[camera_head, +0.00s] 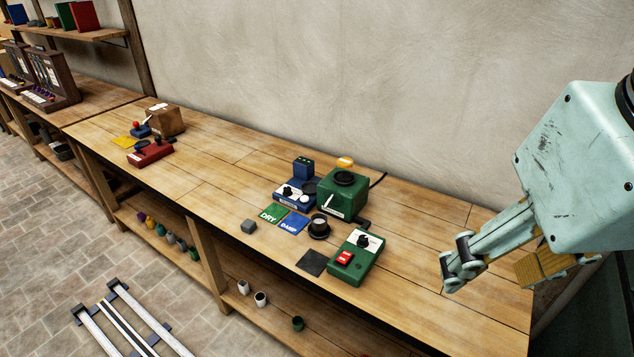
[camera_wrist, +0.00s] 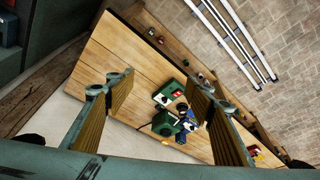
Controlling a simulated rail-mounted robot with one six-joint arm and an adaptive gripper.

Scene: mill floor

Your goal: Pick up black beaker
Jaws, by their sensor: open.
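A small round black vessel with a pale rim, which looks like the black beaker (camera_head: 319,227), stands on the bench. It is between the blue "DAMP" card (camera_head: 293,223) and a green box with a red switch (camera_head: 356,257). My gripper (camera_head: 497,266) is open and empty, in the air at the right, well apart from the beaker.
A larger green device (camera_head: 343,192) and a blue device (camera_head: 295,193) stand behind the beaker. A black square (camera_head: 312,262) and a grey block (camera_head: 248,226) lie near the front edge. The bench's right end is bare. A wall runs behind.

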